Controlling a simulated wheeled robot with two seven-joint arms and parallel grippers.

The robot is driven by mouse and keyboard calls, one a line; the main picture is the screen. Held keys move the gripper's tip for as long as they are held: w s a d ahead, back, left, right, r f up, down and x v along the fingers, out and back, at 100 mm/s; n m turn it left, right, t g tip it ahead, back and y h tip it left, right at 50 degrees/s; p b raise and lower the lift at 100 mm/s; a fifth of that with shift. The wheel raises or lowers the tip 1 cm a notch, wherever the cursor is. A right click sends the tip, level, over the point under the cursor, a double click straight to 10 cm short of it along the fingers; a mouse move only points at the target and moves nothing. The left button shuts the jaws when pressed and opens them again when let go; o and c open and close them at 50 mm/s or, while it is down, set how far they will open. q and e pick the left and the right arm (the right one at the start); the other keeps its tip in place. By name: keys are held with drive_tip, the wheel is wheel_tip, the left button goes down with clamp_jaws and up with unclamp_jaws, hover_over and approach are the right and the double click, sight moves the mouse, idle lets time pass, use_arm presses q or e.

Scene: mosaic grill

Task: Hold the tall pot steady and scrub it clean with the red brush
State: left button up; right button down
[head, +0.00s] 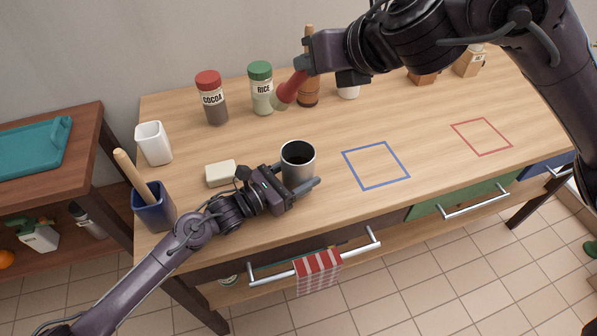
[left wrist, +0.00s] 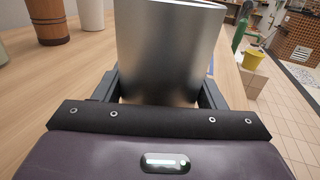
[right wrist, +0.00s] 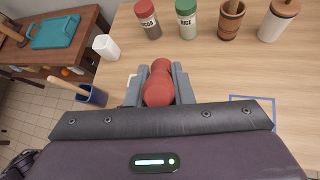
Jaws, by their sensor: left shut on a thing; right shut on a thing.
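The tall pot (head: 298,168), a grey metal cylinder with a dark inside, stands upright near the table's front edge. My left gripper (head: 300,188) is shut on its lower part, with a finger on each side; the left wrist view also shows the pot (left wrist: 170,50) between the fingers. My right gripper (head: 304,66) is shut on the red brush (head: 288,92) and holds it in the air above and behind the pot, apart from it. The right wrist view shows the brush's rounded red body (right wrist: 160,88) between the fingers.
A cream block (head: 220,174), white cup (head: 154,144) and blue holder (head: 153,207) with a wooden handle stand left. Cocoa (head: 212,98) and rice (head: 261,88) jars and a wooden mortar (head: 308,92) line the back. Blue (head: 376,165) and red (head: 482,136) outlined squares are empty.

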sight(298, 72)
idle(0.5)
drive_tip(key=shift+a+f, duration=0.1)
drive_tip(key=shift+a, duration=0.2)
drive_tip(key=a+f+g+h, duration=0.1)
drive_tip(key=g, duration=0.1)
drive_tip(key=w+a+f+n+g+h, duration=0.1)
drive_tip(key=a+f+g+h, duration=0.1)
drive_tip(key=shift+w+a+f+h, duration=0.15)
drive_tip(key=shift+f+h, duration=0.1)
drive_tip(key=shift+h, duration=0.05)
drive_tip(key=shift+w+d+r+g+h, duration=0.2)
drive_tip(key=shift+w+d+g+h, duration=0.25)
drive_tip(key=shift+d+h, duration=0.2)
wheel_tip(298, 72, down, 14)
drive_tip(key=shift+f, duration=0.2)
idle(0.9)
